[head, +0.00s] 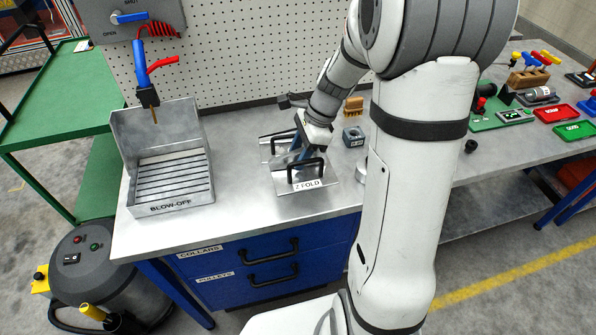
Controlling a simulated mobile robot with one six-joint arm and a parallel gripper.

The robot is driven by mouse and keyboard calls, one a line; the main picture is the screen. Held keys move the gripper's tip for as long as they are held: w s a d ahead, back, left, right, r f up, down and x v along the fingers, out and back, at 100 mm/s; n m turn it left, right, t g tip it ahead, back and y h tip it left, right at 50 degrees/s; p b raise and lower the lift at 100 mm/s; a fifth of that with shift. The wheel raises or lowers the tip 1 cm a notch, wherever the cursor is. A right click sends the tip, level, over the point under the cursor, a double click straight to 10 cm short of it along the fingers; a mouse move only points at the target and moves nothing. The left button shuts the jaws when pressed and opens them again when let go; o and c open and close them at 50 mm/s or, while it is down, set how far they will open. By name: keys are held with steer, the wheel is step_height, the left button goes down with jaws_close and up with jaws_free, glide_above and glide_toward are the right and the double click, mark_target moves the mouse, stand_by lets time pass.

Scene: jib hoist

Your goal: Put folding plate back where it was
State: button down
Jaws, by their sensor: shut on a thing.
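The folding plate (290,187) is a grey metal piece with a black bar handle (305,166) and a white "Z FOLD" label (307,185) on its front. It is at the front of the grey bench, left of my arm. A second metal part with a black handle (277,138) shows just behind it. My gripper (303,156) points down at the folding plate from behind and is shut on it. The exact grip is partly hidden by the handle and the wrist. I cannot tell whether the plate rests on the bench or hangs slightly above it.
A grey blow-off tray (172,178) stands at left, with a blue-and-red air gun (148,80) above it. A small dark block (353,137) and a wooden block (354,105) stand behind the plate. Blue drawers (262,270) are below. Bench is clear between tray and plate.

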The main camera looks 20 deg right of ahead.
steer(key=shift+f, duration=3.15)
steer(key=shift+f, duration=0.2)
steer(key=c, duration=0.8)
jaws_free()
steer(key=shift+c, duration=0.2)
